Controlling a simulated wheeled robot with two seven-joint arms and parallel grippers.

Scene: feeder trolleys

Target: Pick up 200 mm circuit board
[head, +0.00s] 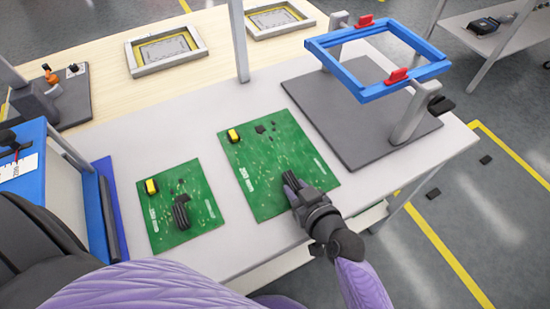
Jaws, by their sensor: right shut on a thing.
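Two green circuit boards lie on the pale bench. The larger board (278,150) is in the middle, with a yellow-and-black part near its upper left corner and a black ribbed part near its lower right. The smaller board (208,210) is to its left, with a similar yellow part and a black ribbed block. The printed size labels are too small to read surely. My right gripper (292,188) is shut on the black ribbed part of the larger board, which appears flat on the bench. My left gripper is not in view.
A blue frame (362,89) stands on grey posts over a dark base plate (322,110), right of the larger board. A thin upright post (239,40) rises behind the boards. Framed trays (135,65) lie on the wooden bench behind. A blue-sided unit (65,145) stands left.

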